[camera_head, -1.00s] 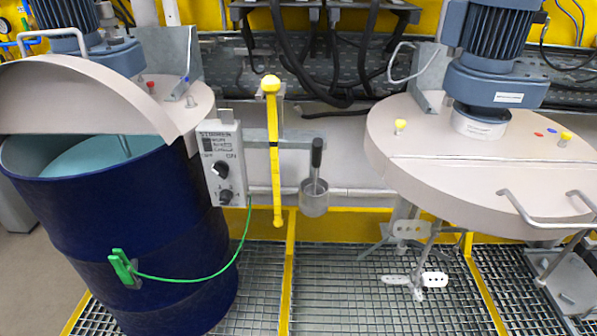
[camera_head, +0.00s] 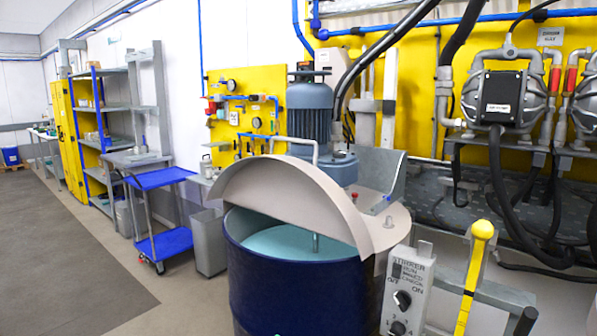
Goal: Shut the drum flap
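The blue drum (camera_head: 295,285) stands right of centre in the head view. Its beige flap (camera_head: 290,195) is raised, tilted up from the fixed half of the lid (camera_head: 380,228). A metal handle (camera_head: 293,146) sits on the flap. The front of the drum is open, showing a light teal inside (camera_head: 290,243) and a thin stirrer shaft. Neither of my grippers is in view.
A stirrer control box (camera_head: 405,290) and a yellow lever (camera_head: 476,265) stand right of the drum. A blue cart (camera_head: 160,180), a grey bin (camera_head: 208,243) and shelves (camera_head: 105,130) are behind at left. The floor (camera_head: 70,250) at left is clear.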

